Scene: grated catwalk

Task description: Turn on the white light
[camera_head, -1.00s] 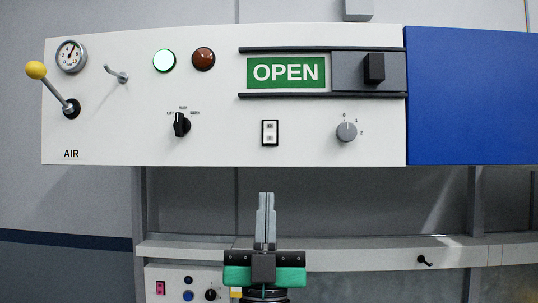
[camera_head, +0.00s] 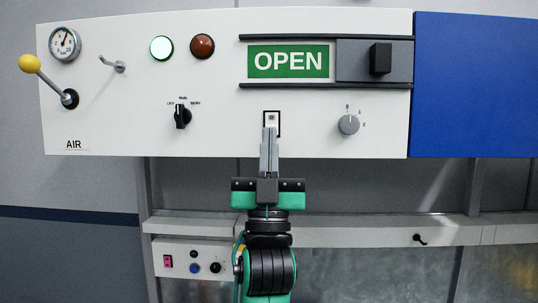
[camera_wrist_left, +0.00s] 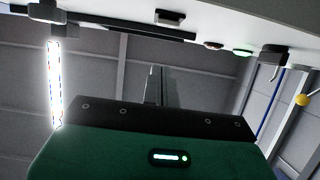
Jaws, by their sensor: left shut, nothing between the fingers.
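The white panel (camera_head: 220,140) carries a small black-framed rocker switch (camera_head: 271,117) at its lower middle. My left gripper (camera_head: 269,133) is shut and empty, pointing up, with its fingertips over the lower part of the switch in the head view. I cannot tell whether they touch it. A round lamp (camera_head: 162,48) at the upper left glows whitish green; a dark red lamp (camera_head: 202,46) is beside it. Both lamps also show at the top of the left wrist view, the pale one (camera_wrist_left: 243,53) right of the red one (camera_wrist_left: 213,45). My right gripper is not in view.
Around the switch are a black selector (camera_head: 182,116), a grey dial (camera_head: 348,125) and a sliding OPEN sign (camera_head: 288,62) with a black knob (camera_head: 380,58). A yellow-balled lever (camera_head: 29,64) sticks out at left. A ledge (camera_head: 370,230) and small control box (camera_head: 190,260) are below.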

